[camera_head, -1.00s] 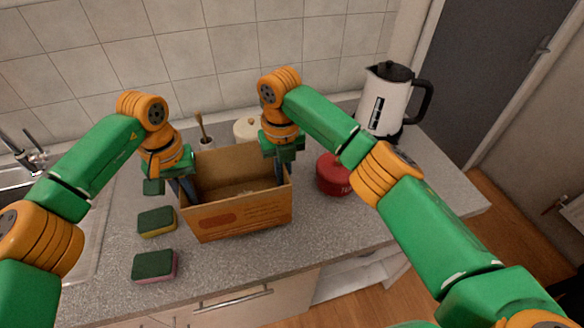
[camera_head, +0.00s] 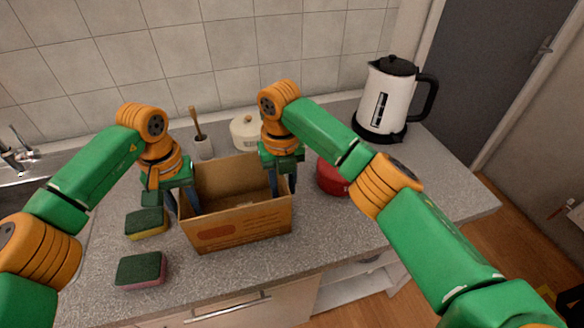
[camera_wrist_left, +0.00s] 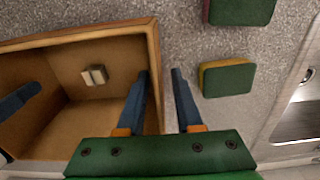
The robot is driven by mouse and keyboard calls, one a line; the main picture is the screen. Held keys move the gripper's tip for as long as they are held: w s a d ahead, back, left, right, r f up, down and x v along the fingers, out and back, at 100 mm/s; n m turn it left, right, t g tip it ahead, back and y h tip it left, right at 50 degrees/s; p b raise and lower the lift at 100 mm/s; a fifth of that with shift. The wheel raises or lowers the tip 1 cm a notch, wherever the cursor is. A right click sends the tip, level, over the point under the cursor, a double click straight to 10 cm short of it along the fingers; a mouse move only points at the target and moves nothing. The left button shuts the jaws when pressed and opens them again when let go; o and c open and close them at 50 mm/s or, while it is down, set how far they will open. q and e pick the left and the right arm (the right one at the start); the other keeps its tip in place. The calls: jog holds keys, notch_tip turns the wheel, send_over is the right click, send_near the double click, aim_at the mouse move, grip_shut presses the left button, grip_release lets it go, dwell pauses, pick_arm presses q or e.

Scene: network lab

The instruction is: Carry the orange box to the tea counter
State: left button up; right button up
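The orange box (camera_head: 246,223), an open-topped cardboard carton, appears to rest on the grey speckled counter (camera_head: 340,235) in the head view. My left gripper (camera_head: 180,203) straddles its left wall. In the left wrist view the left gripper (camera_wrist_left: 160,85) has one finger inside the box (camera_wrist_left: 75,42) and one outside, with a visible gap between the outer finger and the wall. My right gripper (camera_head: 282,183) is at the right wall, its fingers apart, one inside and one outside. A small pale patch or item (camera_wrist_left: 94,75) shows inside the box; part of the interior is hidden.
Green sponges (camera_head: 141,269) (camera_head: 147,222) lie left of the box. A red pot (camera_head: 332,176) stands close on its right, a cream pot (camera_head: 245,131) and brush holder (camera_head: 203,148) behind. A kettle (camera_head: 385,97) stands at the back right. The counter's front right is clear.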

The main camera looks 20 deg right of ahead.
pick_arm(q)
notch_tip(320, 180, up, 12)
jog(key=shift+f, duration=0.1)
pick_arm(e)
jog(key=shift+r, duration=0.1)
pick_arm(q)
jog(key=shift+s, duration=0.1)
pick_arm(e)
notch_tip(320, 180, up, 12)
jog(key=shift+s, duration=0.15)
